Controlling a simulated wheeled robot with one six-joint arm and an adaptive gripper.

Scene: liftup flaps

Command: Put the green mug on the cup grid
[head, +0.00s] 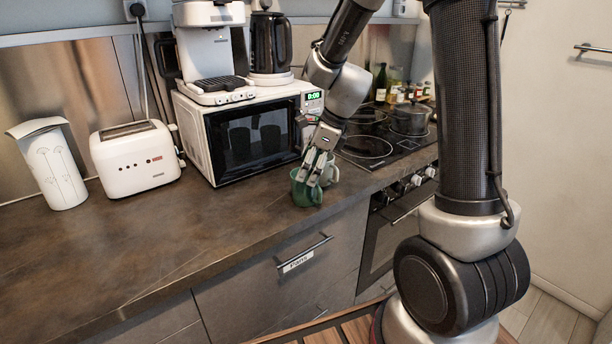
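The green mug (306,196) stands upright on the worktop near its front edge, in front of the microwave's right end. My gripper (309,180) points down at the mug from above, with its fingertips at the rim. The fingers look a little apart, but I cannot tell whether they are closed on the mug wall. The cup grid (222,84) is the dark slatted tray at the base of the white coffee machine (208,50), on top of the microwave. The grid looks empty.
The white microwave (250,135) carries a black kettle (270,43) beside the coffee machine. A hob with a pot (410,118) is right. The worktop's left front (130,240) is clear.

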